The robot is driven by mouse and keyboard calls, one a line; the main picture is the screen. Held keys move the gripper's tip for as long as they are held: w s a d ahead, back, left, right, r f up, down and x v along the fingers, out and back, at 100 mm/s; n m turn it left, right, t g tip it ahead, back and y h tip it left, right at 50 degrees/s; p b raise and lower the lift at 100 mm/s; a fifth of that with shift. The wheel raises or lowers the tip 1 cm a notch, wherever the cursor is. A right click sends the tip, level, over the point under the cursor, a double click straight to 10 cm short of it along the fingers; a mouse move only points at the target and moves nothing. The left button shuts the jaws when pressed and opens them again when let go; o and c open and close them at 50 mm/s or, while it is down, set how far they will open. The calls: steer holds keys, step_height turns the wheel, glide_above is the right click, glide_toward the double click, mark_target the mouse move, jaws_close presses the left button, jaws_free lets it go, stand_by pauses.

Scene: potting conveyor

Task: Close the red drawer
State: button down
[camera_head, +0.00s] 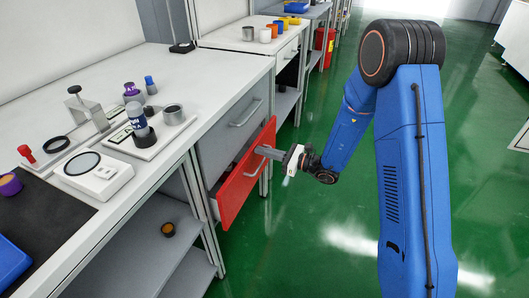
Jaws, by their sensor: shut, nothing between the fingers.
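The red drawer (239,191) sits under the white bench and stands partly pulled out from the cabinet, its red front clear of the frame. A grey drawer (233,127) with a bar handle is above it and looks shut. My gripper (268,151) is shut and empty, at the upper part of the red front near its handle. I cannot tell whether the fingertips touch the front or the handle. My gripper hides part of the red front's upper right side.
Open shelves (145,245) are left of the drawers. A red bin (325,40) stands farther back. The green floor (300,235) right of the drawer is clear.

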mark_target(253, 146)
steer(key=shift+a, duration=0.1)
steer(key=x, duration=0.4)
steer(key=shift+w+r, duration=0.1)
stand_by(0.3)
